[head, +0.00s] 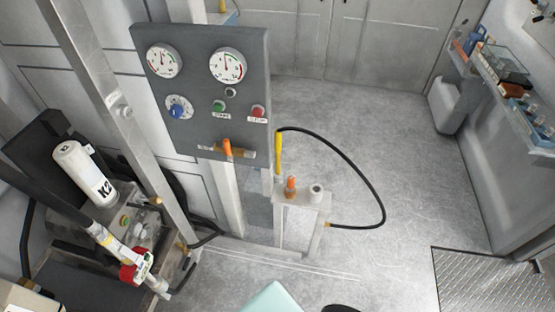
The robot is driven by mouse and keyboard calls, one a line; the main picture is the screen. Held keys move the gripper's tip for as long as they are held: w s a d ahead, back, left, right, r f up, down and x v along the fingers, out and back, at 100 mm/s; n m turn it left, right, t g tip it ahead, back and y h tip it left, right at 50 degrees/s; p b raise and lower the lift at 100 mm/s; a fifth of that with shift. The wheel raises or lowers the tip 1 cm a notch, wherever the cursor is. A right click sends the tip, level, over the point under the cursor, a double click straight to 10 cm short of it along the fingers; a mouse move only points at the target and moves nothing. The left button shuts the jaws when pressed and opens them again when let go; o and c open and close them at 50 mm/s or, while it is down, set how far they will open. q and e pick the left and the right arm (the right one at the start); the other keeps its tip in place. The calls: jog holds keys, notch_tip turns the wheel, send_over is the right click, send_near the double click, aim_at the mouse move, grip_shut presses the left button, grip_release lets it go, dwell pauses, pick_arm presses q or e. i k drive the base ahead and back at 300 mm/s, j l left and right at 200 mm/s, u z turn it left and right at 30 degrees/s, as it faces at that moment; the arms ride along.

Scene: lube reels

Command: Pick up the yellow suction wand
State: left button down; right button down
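The yellow suction wand (278,154) stands upright just right of the grey gauge panel's lower right edge, in the head view. A black hose (368,176) runs from near its top, loops out to the right and comes back to the small stand (302,200). The wand's lower end meets the area at the stand's top left; I cannot tell how it is held there. Neither of my grippers is in view.
The grey panel (200,90) carries gauges, knobs and an orange-handled valve (227,148). Machinery with a white K2 canister (84,172) fills the left. Floor (420,150) right of the hose is clear.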

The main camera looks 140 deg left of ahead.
aim_at(278, 173)
jog(key=u, duration=4.65)
